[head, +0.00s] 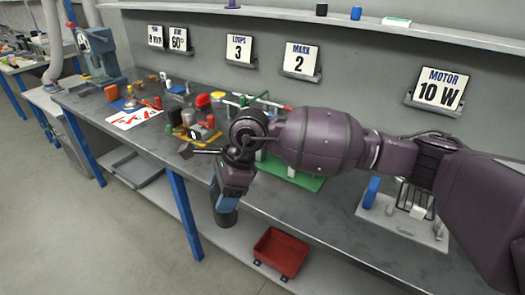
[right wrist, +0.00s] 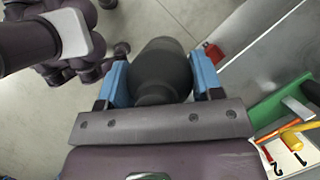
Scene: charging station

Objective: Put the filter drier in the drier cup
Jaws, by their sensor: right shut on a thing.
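My right gripper (head: 228,194) hangs in front of the bench's front edge, pointing down. In the right wrist view its two blue fingers (right wrist: 160,78) are closed on a dark grey, rounded body with a narrower neck, which I take to be the filter drier (right wrist: 160,62). The lower end of the filter drier (head: 226,215) shows below the fingers in the head view, roughly upright, in the air above the lower shelf. I cannot pick out the drier cup for certain; my right arm hides part of the bench. My left gripper is not in view.
The grey bench (head: 330,207) runs along the wall. A green fixture (head: 305,181) sits behind my right arm, a grey plate with a blue part (head: 371,192) to its right. Small tools and parts crowd the left. A red bin (head: 281,252) sits low in front.

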